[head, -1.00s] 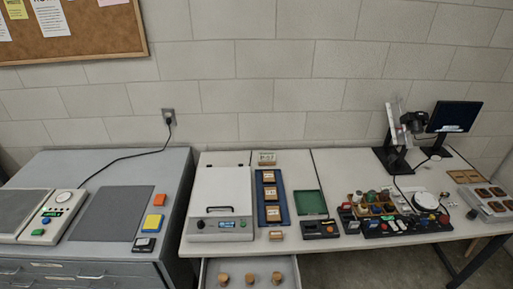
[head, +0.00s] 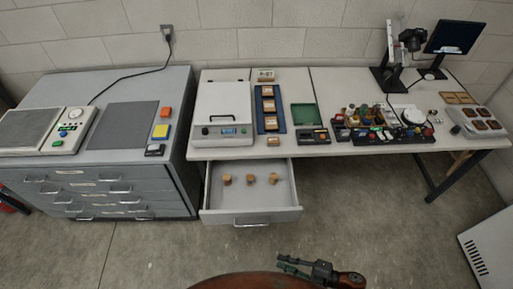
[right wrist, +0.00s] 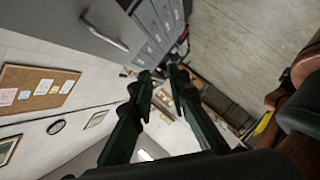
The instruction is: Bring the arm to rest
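My right gripper (head: 284,264) shows at the bottom of the head view, over the floor in front of the table, pointing left. It is well clear of the table and the drawer. In the right wrist view its two dark green fingers (right wrist: 163,74) stand apart with nothing between them, so it is open and empty. My left gripper is in neither view.
An open drawer (head: 252,216) with three small wooden blocks juts from under the white table (head: 347,150). A grey cabinet (head: 100,212) stands at left. A white box (head: 490,245) is at lower right. Floor (head: 350,225) between is clear.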

